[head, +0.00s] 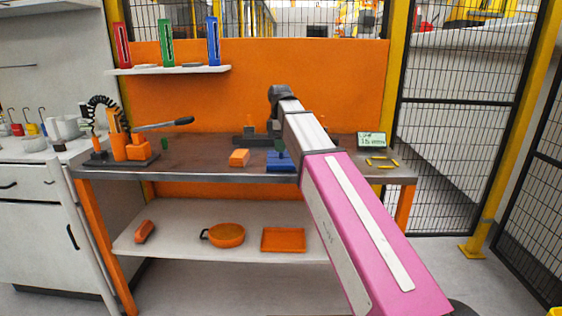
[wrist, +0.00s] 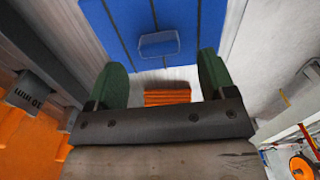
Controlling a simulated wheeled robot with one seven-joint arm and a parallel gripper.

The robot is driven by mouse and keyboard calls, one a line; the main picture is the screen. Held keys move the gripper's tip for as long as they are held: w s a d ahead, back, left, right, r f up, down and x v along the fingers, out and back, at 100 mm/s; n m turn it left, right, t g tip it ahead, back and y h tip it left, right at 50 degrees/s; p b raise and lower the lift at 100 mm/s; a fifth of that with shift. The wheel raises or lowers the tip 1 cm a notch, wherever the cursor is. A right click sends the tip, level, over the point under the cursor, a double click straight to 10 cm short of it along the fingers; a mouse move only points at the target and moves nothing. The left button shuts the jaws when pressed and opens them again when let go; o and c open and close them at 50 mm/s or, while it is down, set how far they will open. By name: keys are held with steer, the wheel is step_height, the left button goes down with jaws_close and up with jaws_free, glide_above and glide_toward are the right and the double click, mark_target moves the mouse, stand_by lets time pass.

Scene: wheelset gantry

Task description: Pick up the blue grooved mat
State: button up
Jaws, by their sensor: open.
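The blue grooved mat (head: 280,162) lies on the grey workbench near its front edge, partly hidden by my arm in the head view. In the wrist view the mat (wrist: 125,20) fills the top middle, with straight grooves and a raised loop-like handle (wrist: 159,45) near its edge. My gripper (wrist: 162,62) is open, its two green fingers apart with the handle showing between and beyond them. In the head view the green fingertips (head: 281,146) show just above the mat. Nothing is held. I cannot tell the exact gap to the handle.
An orange block (head: 239,157) lies left of the mat on the bench (head: 205,162). A small sign (head: 372,139) and yellow pieces (head: 381,163) are at the right. An orange fixture (head: 130,147) stands at the left. A pan (head: 226,235) and orange tray (head: 283,240) are on the lower shelf.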

mark_target(281, 157)
steer(key=shift+d+f, duration=0.15)
steer(key=shift+f, duration=0.85)
steer(key=shift+d+f, duration=0.1)
steer(key=shift+f, duration=0.85)
steer(key=c, duration=1)
steer(key=shift+r, duration=0.15)
